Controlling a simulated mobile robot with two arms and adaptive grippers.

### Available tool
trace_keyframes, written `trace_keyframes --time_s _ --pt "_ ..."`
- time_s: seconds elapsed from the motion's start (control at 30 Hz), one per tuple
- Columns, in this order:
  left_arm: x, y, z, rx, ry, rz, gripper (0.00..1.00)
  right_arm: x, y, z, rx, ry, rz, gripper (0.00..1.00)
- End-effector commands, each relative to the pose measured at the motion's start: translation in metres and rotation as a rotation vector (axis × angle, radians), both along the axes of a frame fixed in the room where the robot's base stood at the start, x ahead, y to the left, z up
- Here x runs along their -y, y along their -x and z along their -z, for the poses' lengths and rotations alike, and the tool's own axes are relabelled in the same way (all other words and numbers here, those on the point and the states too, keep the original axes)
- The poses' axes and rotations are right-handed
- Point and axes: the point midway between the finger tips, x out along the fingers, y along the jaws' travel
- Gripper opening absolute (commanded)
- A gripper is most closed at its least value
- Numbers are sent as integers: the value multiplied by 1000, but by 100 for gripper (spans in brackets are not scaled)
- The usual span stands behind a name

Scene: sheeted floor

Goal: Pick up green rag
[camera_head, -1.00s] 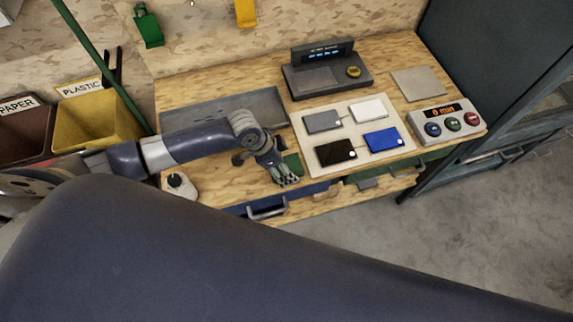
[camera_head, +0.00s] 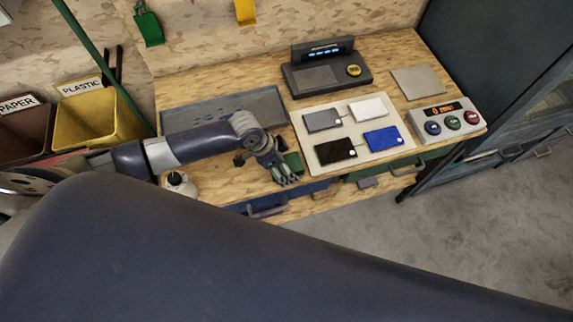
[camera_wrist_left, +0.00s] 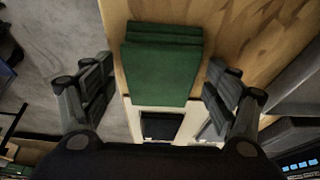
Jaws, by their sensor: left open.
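The green rag (camera_wrist_left: 162,66) is folded and lies flat on the wooden bench, near its front edge. In the head view only a part of the green rag (camera_head: 293,162) shows, just right of my left gripper (camera_head: 285,178), which hides the rest. In the left wrist view my left gripper (camera_wrist_left: 157,98) is open, with a finger on each side of the rag. The fingers look apart from it, and nothing is held. My right gripper does not show.
A pale board (camera_head: 379,155) with several coloured cards lies right of the rag. A grey tray (camera_head: 270,103) lies behind my arm, and a white bottle (camera_head: 178,184) stands left. A blue drawer (camera_head: 315,188) is below the front edge. A button box (camera_head: 449,121) sits at right.

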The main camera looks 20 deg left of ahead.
Motion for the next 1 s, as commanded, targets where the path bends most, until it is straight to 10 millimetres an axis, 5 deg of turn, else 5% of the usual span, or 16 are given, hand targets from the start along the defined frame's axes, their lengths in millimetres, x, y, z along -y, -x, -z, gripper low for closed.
trace_keyframes --time_s 0.13,0.33,0.73,1.0 --pt "0 0 0 0 0 0 78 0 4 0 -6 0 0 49" --pt "0 0 0 0 0 0 32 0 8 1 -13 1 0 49" --pt "0 0 -1 0 -1 1 32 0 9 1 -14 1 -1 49" --pt "0 -1 -20 4 1 1 32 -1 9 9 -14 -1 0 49"
